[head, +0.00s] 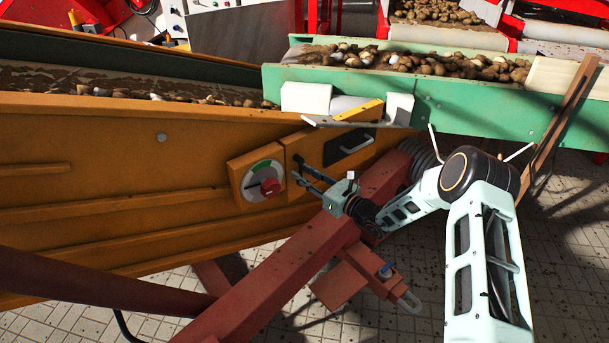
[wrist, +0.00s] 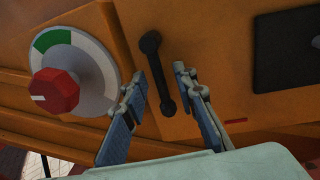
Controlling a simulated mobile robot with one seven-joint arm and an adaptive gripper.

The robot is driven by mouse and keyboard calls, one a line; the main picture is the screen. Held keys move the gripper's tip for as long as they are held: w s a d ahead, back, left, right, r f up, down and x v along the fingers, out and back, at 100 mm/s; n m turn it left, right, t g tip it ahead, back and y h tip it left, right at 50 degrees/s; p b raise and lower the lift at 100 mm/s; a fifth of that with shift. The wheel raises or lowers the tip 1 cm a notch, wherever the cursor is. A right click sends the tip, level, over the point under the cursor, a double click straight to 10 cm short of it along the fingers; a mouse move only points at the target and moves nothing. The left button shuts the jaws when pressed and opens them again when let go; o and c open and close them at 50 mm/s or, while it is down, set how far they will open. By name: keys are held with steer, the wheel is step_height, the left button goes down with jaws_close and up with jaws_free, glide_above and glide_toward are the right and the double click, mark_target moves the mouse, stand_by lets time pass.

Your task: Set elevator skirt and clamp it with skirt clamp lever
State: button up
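My gripper (head: 296,172) is open, its fingertips close to the orange elevator side panel (head: 115,190). In the wrist view, a dark clamp lever (wrist: 157,68) lies on the orange panel, slightly tilted, between the two fingers of my gripper (wrist: 160,75). I see a gap on each side of it, so the fingers are not closed on it. In the head view, my fingers largely hide the lever. I cannot pick out the elevator skirt for certain.
A round dial with a red knob (head: 270,187) sits left of my fingertips; the red knob (wrist: 55,92) also shows in the wrist view. A dark panel with a handle (head: 348,147) is at right. A red beam (head: 265,275) runs below my gripper. A green conveyor (head: 450,105) carries potatoes.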

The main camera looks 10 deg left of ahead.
steer(key=shift+c, duration=0.4)
jaws_close()
steer(key=shift+w+n, duration=0.1)
steer(key=shift+n, duration=0.2)
steer(key=w+r+n+b, duration=0.1)
steer(key=n+b, duration=0.3)
steer(key=b, duration=0.1)
steer(key=w+d+r+n+h+b, duration=0.1)
steer(key=n+b, duration=0.3)
steer(key=b, duration=0.1)
steer(key=w+d+n+b, duration=0.1)
steer(key=n+b, duration=0.4)
steer(key=shift+d+r+h, duration=0.2)
steer(key=shift+r+h, duration=0.1)
steer(key=shift+r, duration=0.1)
steer(key=shift+r+n+t+b, duration=0.35)
steer(key=shift+n+b, duration=0.25)
steer(key=shift+b, duration=0.35)
steer(key=shift+r, duration=0.15)
